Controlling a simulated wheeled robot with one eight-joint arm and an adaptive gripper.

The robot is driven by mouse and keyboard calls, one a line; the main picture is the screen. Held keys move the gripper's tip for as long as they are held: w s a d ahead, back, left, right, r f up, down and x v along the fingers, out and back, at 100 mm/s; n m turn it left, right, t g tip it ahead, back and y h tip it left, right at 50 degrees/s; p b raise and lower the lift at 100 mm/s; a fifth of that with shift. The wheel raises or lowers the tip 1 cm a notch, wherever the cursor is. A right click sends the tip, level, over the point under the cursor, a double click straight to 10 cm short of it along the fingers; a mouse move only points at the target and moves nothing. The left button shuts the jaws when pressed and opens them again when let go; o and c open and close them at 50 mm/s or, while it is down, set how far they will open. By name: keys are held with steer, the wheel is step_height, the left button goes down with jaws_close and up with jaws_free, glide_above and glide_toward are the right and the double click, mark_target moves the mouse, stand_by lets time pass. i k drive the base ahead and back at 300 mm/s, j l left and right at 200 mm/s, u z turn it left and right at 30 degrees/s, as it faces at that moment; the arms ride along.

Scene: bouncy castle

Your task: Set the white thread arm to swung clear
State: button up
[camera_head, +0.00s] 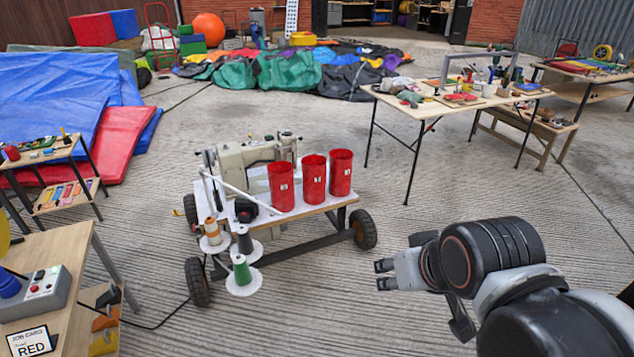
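The white thread arm (237,188) is a thin white bar at the front left of a cream sewing machine (245,160). It slants down to the right, from the upright at the cart's left end toward the front of the nearest red cylinder. Whether it touches anything there is too small to tell. The machine stands on a wheeled cart (318,209). My gripper (384,275) is to the right of the cart, over bare floor, well apart from the thread arm. It points left, with a gap between its dark fingertips and nothing in it.
Three red cylinders (313,178) stand on the cart beside the machine. Thread spools, including a green one (241,268), sit on white discs at its front left. A workbench (70,250) with a "RED" job card (30,342) is at left. Floor between cart and gripper is clear.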

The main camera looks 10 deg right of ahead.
mark_target(202, 173)
steer(key=i+j+u, duration=0.25)
steer(key=i+j, duration=0.15)
steer(key=j, duration=0.2)
steer(key=i+j+u, duration=0.25)
steer(key=i+j, duration=0.2)
